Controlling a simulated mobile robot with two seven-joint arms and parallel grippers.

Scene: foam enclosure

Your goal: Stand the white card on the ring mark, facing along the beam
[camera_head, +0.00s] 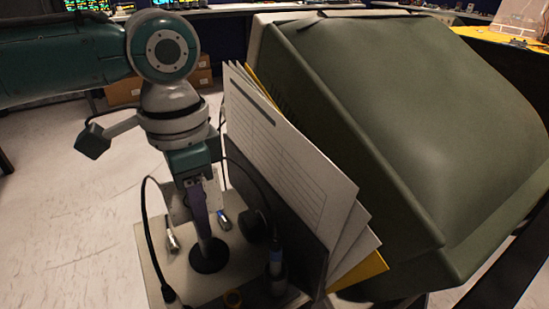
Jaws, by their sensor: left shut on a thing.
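My left gripper (197,184) points down over a pale board (165,270) and is shut. A pale upright panel (179,203), which looks like the white card, shows on both sides of the fingers, partly hidden by them. A narrow purplish-grey upright piece (200,217) runs down from the fingers to a black round foot (209,257) at the board. I cannot tell whether the foot touches the board. The ring mark and the beam cannot be made out. My right gripper is out of view.
Pale floor lies left.

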